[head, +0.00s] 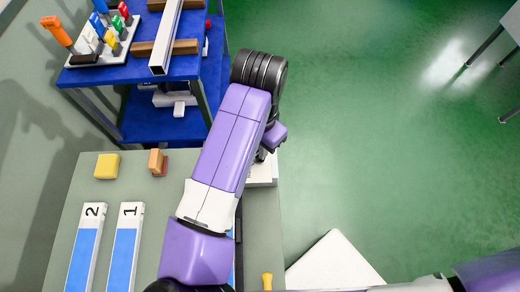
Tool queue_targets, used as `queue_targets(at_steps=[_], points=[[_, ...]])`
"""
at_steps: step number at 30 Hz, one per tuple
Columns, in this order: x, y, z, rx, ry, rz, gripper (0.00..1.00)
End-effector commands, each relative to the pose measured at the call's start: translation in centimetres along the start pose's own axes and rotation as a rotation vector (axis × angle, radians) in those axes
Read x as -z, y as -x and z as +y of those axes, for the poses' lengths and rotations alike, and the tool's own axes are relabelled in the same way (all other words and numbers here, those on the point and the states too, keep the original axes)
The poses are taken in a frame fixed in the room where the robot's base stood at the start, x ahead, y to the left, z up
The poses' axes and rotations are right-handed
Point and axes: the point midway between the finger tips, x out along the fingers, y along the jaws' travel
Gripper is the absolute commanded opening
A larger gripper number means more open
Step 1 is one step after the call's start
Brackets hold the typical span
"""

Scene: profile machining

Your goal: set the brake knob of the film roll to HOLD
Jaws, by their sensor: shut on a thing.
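My arm reaches over the right side of the grey table. My gripper (262,155) shows only as a small dark part below my purple wrist, at the table's right edge. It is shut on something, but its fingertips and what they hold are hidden. A white block or stand (262,174) shows just under it. I cannot make out the film roll or its brake knob; my arm covers that area. A strip of blue shows beside my arm lower down.
Two blue-and-white bars marked 2 (84,250) and 1 (124,250) lie on the grey table (165,205). A blue cart (160,115) stands beyond.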

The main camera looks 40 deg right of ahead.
Motion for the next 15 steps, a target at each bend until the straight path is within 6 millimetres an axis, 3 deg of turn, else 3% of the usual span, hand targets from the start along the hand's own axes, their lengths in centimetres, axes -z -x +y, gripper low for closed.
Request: queue_targets(at_steps=[5,15], points=[[-0.01,-0.14,-0.04,0.001,-0.051,-0.001,0.00],[0.01,-0.11,-0.02,0.001,-0.385,-0.001,0.00]])
